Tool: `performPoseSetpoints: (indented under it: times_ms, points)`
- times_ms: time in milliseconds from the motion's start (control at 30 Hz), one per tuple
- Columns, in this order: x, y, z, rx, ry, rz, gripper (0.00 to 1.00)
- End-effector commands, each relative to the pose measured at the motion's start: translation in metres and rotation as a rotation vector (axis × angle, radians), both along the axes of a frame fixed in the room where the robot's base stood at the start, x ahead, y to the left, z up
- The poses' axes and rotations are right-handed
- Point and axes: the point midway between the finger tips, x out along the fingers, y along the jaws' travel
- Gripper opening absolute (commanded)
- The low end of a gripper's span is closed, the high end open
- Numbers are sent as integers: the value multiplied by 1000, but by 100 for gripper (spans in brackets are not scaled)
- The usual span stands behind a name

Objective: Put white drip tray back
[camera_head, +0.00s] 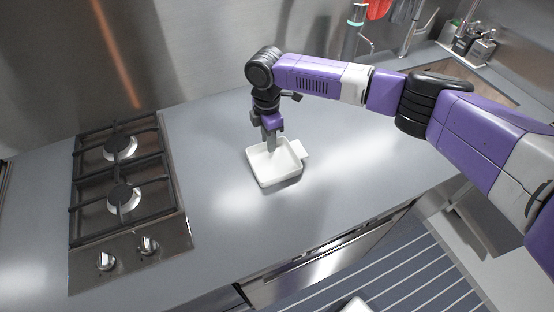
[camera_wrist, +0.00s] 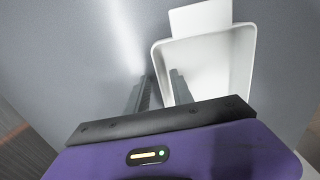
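The white drip tray (camera_head: 279,172) is a shallow square dish with a flat tab on one side. It appears to rest on the grey counter, right of the hob. My gripper (camera_head: 271,148) points down at the tray's back edge. In the wrist view, the tray (camera_wrist: 215,70) lies to the right with its tab at the top. My gripper's fingers (camera_wrist: 161,78) stand apart there, one on each side of the tray's left wall, with a visible gap. I cannot tell whether either finger touches the wall.
A black gas hob (camera_head: 124,170) with two burners and two knobs is set into the counter (camera_head: 225,225) at left. A metal wall rises behind. Bottles (camera_head: 482,47) and a sink area stand at the far right. The counter around the tray is clear.

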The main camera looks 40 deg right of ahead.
Motion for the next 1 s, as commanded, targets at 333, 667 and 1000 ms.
performPoseSetpoints:
  times_ms: [333,667,1000]
  points:
    - [0,0,0,0,0,0,0]
    - [0,0,1,0,0,0,0]
    - [0,0,1,0,0,0,0]
